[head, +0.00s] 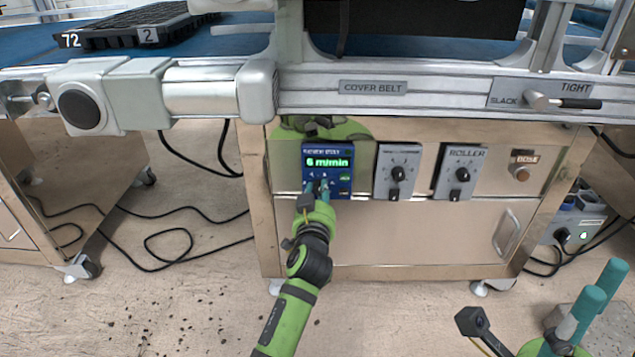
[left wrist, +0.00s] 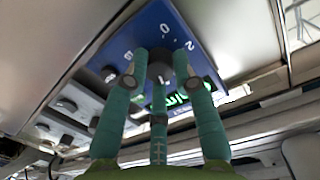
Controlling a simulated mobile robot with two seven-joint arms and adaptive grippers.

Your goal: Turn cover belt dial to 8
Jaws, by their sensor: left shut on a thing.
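The blue control panel (head: 344,178) with a green display reading "6 m/min" is on the front of the metal cabinet, below the COVER BELT label (head: 373,87). Its black dial is mostly hidden by my gripper in the head view. In the left wrist view the black dial knob (left wrist: 160,66) shows, with the figures 0, 2 and 8 around it. My left gripper (head: 317,187) is shut on this knob, its teal fingers around it. The knob's pointer cannot be made out clearly. My right gripper (head: 590,300) is at the bottom right, its fingers apart and empty, away from the cabinet.
A slack/tight lever (head: 563,102) is on the rail above. Black cables (head: 170,262) lie on the floor at left.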

